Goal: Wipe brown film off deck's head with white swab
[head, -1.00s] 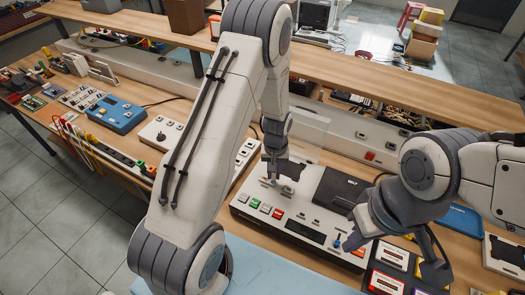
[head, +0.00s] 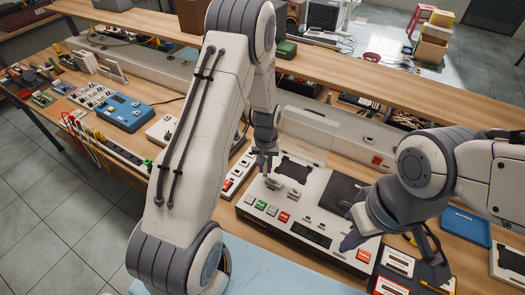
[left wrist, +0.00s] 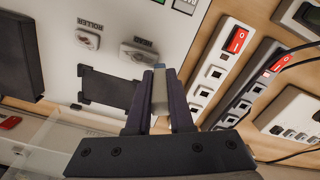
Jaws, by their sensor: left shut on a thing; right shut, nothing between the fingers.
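The white deck (head: 318,203) lies on the bench, with coloured buttons along its front. In the left wrist view its dark bay (left wrist: 110,88) sits beside the small metallic block labelled HEAD (left wrist: 137,55); a similar block is labelled ROLLER (left wrist: 88,38). I cannot make out any brown film on the head. My left gripper (head: 264,168) is above the deck's back-left corner, shut on the pale swab (left wrist: 160,92). The swab's bluish end appears close beside the head; I cannot tell whether they touch. My right gripper (head: 350,241) is shut and empty over the deck's front right.
A blue box device (head: 121,112) and power strips stand to the left. A clear lid (head: 306,124) rises behind the deck. A dark tray with cassettes (head: 395,265) lies at the front right. A raised shelf runs along the back.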

